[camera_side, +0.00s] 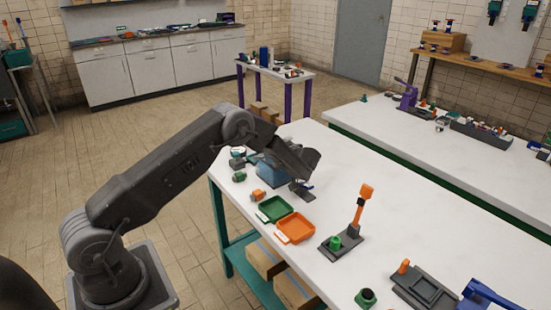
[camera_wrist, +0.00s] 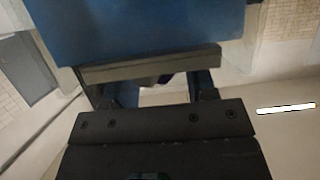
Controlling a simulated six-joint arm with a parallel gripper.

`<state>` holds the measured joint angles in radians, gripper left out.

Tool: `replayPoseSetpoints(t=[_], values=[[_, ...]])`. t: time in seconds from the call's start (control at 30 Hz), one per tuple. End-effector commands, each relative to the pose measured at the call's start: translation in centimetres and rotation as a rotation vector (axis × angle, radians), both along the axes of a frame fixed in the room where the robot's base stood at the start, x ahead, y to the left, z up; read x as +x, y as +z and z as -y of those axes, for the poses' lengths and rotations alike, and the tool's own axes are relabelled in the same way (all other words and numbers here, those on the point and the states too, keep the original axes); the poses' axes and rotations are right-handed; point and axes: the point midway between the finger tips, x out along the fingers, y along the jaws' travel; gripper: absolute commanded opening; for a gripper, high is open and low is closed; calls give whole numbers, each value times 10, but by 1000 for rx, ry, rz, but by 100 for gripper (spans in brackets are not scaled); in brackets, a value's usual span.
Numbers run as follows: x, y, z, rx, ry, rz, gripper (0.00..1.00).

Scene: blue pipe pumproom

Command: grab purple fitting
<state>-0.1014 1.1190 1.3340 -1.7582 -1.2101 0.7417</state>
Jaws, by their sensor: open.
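My gripper (camera_side: 301,188) is over the near-left part of the white table, beside a blue box (camera_side: 268,172). In the wrist view my gripper (camera_wrist: 155,93) has its two fingers apart, with a gap between them. A blue surface (camera_wrist: 140,28) fills the top of that view, very close. A small dark, purplish shape shows between the fingers, partly hidden; I cannot tell if it is the purple fitting. No purple fitting can be made out clearly in the side view.
A green tray (camera_side: 273,209) and an orange tray (camera_side: 295,228) lie in front of my gripper. A stand with an upright orange-topped lever (camera_side: 361,203) is to the right. A small orange part (camera_side: 258,196) lies near the table's left edge.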

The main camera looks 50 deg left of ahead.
Motion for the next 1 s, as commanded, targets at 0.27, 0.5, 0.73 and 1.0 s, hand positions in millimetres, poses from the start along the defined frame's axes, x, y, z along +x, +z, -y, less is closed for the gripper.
replayPoseSetpoints(t=[0.27,0.5,0.73,1.0], values=[[0,-2,-6,1,-1,-1,52],[0,-2,-6,1,-1,-1,29],[0,-2,-6,1,-1,-1,7],[0,-1,-6,1,-1,0,0]])
